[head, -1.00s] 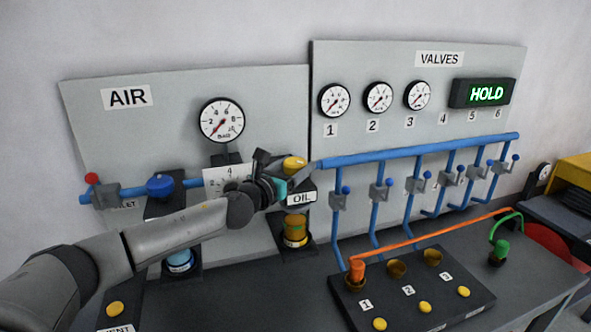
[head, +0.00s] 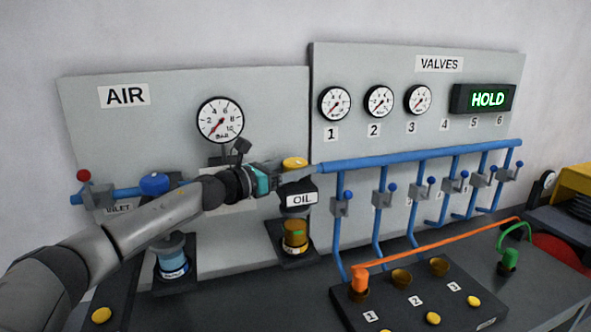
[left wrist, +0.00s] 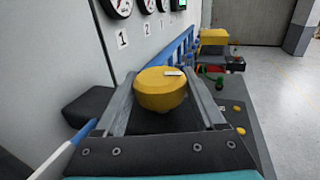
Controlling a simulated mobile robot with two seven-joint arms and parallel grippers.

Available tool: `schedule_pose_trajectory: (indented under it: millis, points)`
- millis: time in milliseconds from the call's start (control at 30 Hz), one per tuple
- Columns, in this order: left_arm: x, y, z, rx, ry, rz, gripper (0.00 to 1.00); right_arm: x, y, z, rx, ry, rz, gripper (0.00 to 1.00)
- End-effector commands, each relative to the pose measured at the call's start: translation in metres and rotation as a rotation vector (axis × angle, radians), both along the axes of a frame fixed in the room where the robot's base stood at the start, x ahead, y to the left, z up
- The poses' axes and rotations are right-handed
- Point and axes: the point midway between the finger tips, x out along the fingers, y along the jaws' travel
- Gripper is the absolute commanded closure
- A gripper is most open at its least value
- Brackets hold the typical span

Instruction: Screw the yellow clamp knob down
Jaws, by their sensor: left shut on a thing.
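The yellow clamp knob (head: 294,162) sits on top of the oil unit (head: 299,195), above the OIL label. My left gripper (head: 296,173) reaches it from the left, below the AIR gauge. In the left wrist view the yellow knob (left wrist: 160,93) is between the two grey fingers, one on each side, and the gripper is shut on it. A small white mark shows on the knob's top. My right gripper is in neither view.
A blue knob (head: 154,184) tops another unit at left, behind my arm. A blue pipe (head: 420,151) with several valves starts just right of the yellow knob. The wall board is close behind. An orange hose (head: 440,240) crosses the bench at right.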

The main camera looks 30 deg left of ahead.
Motion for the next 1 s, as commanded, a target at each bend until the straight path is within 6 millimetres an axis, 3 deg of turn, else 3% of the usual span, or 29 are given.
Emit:
schedule_pose_trajectory:
  millis: [267, 300, 500, 1000]
  points:
    - [0.0001, -0.0004, -0.0005, -0.001, 0.001, 0.000, 0.84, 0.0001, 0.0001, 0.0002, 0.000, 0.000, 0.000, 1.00]
    - [0.0001, -0.0004, -0.0005, -0.001, 0.001, 0.000, 0.24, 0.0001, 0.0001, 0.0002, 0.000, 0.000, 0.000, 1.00]
    - [0.0001, -0.0003, -0.0002, 0.000, 0.000, 0.000, 0.01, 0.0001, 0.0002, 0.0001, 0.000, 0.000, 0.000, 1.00]
    - [0.0001, 0.0004, 0.0008, 0.001, -0.001, 0.004, 0.00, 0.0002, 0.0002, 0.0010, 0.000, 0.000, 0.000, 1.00]
